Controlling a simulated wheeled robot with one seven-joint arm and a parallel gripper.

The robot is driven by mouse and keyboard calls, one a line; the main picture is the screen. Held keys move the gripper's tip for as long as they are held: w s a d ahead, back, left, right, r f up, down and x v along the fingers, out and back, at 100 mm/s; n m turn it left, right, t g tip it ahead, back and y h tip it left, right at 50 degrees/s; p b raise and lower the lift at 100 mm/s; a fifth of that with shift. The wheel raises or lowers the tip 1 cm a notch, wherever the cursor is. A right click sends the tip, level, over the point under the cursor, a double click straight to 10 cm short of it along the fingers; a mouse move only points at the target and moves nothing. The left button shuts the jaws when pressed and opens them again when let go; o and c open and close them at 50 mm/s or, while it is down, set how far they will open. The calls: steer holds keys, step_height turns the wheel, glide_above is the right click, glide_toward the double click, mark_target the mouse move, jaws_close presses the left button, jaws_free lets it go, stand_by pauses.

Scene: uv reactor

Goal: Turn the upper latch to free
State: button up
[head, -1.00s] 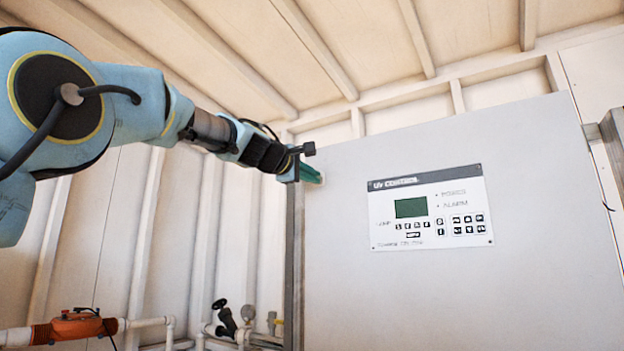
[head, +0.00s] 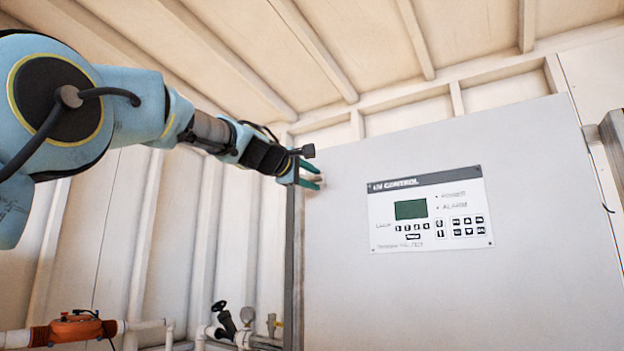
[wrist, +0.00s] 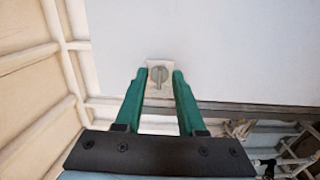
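The upper latch (wrist: 158,78) is a small beige plate with a round grey knob, near the edge of the grey cabinet door. In the wrist view it lies between and just beyond the tips of my green fingers. My gripper (wrist: 159,73) is open, one finger on each side of the latch, with nothing held. Whether the fingers touch the latch I cannot tell. In the head view my gripper (head: 314,177) is at the cabinet's upper left edge, its fingers apart, and the latch is mostly hidden there.
The grey cabinet door (head: 430,300) carries a UV control panel (head: 430,208) to the right of my gripper. White pipes with an orange fitting (head: 75,326) and a dark valve (head: 226,318) stand low at the left. The space before the door is free.

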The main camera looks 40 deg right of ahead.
steer(key=b+v, duration=0.5)
steer(key=v, duration=0.5)
steer(key=shift+a, duration=0.35)
steer(key=w+a+f+t+y, duration=0.1)
steer(key=w+a+f+y, duration=0.15)
steer(key=w+f, duration=0.4)
steer(key=w+a+f+t+y, duration=0.1)
steer(key=w+a+f+y, duration=0.2)
steer(key=f, duration=0.6)
steer(key=w+a+f+y+p, duration=0.1)
steer(key=w+a+f+y, duration=0.1)
steer(key=w+a+f, duration=0.5)
steer(key=a+f+y+p, duration=0.1)
steer(key=a+f+y, duration=0.35)
steer(key=f, duration=0.75)
steer(key=s+a+f+m+g+y, duration=0.2)
steer(key=s+a+f+y, duration=0.15)
steer(key=a+f, duration=1.35)
steer(key=s+a+f+m+g+y+p, duration=0.1)
steer(key=s+a+f+m+g, duration=0.1)
steer(key=s+a+f, duration=0.8)
steer(key=s+a+g, duration=0.1)
steer(key=s+a, duration=0.1)
steer(key=a, duration=0.2)
steer(key=shift+s+y+p, duration=0.2)
steer(key=shift+y+p, duration=0.1)
steer(key=shift+y, duration=0.05)
